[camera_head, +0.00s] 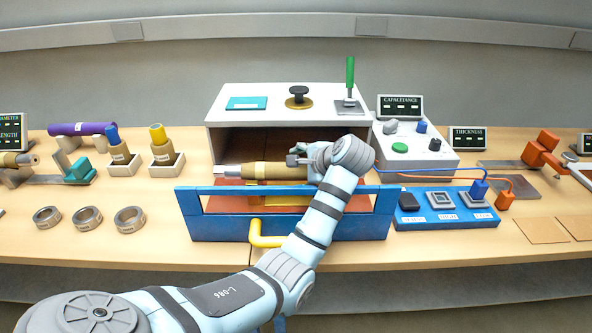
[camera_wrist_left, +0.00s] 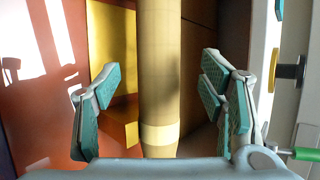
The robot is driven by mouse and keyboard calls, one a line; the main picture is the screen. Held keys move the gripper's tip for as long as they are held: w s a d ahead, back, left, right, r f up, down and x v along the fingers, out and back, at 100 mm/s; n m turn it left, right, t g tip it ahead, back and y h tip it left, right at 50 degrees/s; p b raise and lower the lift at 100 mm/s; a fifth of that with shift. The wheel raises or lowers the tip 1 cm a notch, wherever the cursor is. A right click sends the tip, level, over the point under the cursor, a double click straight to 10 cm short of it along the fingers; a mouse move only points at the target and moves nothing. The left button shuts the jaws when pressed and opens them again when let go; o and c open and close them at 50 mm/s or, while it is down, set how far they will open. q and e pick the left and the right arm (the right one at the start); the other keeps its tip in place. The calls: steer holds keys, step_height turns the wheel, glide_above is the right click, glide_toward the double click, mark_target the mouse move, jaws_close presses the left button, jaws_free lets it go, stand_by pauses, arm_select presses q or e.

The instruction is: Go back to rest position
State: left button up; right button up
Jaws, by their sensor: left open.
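My left gripper (camera_head: 298,160) is at the right end of a tan bushing (camera_head: 262,171) in the machine's opening, in the head view. The bushing lies sideways, with a silver tip at its left end. In the left wrist view my left gripper (camera_wrist_left: 160,78) has its teal-padded fingers spread wide, one on each side of the tan bushing (camera_wrist_left: 160,40). Gaps show between pads and bushing, so it is around the bushing but not gripping it. My wrist hides the bushing's right end in the head view. My right gripper is not in view.
A blue front frame (camera_head: 220,228) with a yellow handle (camera_head: 262,238) stands before the opening, under my forearm. The white machine housing (camera_head: 205,118) rises over the bushing. A blue switch box (camera_head: 445,215) is close on the right. Several rings (camera_head: 130,219) lie left.

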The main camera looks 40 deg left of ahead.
arm_select(q)
steer(key=v, duration=0.4)
steer(key=shift+a, duration=0.1)
